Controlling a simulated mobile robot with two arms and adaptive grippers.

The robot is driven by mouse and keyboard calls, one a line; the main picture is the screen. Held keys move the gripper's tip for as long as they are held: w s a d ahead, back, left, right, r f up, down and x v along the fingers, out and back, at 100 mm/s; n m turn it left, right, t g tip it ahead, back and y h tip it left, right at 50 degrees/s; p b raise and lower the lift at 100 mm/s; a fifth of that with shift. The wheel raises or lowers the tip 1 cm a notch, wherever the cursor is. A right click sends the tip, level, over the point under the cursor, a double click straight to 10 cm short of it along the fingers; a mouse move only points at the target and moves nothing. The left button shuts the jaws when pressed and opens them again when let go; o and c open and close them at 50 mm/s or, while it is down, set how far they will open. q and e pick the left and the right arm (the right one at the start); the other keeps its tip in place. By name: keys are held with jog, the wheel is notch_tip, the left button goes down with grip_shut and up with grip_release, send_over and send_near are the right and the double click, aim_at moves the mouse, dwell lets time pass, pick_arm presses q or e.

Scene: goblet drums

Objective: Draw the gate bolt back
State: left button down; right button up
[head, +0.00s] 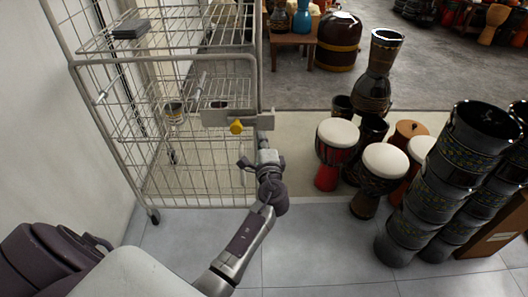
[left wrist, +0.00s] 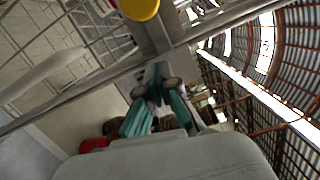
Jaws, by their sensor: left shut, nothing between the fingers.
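A wire-mesh cage trolley (head: 185,205) stands at the left in the head view. On its front gate is a grey bolt plate (head: 216,117) with a yellow knob (head: 237,127). The knob also shows at the top edge of the left wrist view (left wrist: 140,7). My left gripper (head: 262,146) is just right of and below the knob, beside the cage's right post. It is apart from the knob. In the left wrist view its fingers (left wrist: 158,80) are together with nothing between them. My right gripper is not in view.
Goblet drums with white heads (head: 338,132) and a tall stack of dark drums (head: 425,185) stand to the right. A dark box (head: 131,29) lies on a cage shelf. A white wall (head: 40,110) is at left. The grey floor in front of the cage is clear.

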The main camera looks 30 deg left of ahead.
pick_arm(q)
jog(key=a, duration=0.1)
jog(key=s+a, duration=0.1)
jog(key=a+p, duration=0.1)
jog(key=shift+s+a+r, duration=0.2)
jog(key=shift+a+r, duration=0.1)
jog(key=shift+a, duration=0.1)
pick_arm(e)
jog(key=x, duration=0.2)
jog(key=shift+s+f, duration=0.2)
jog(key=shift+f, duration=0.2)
pick_arm(q)
jog(key=s+a, duration=0.2)
jog(key=a, duration=0.1)
jog(key=s+a, duration=0.1)
jog(key=shift+a, duration=0.4)
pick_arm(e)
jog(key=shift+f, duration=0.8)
pick_arm(q)
jog(key=shift+w, duration=0.1)
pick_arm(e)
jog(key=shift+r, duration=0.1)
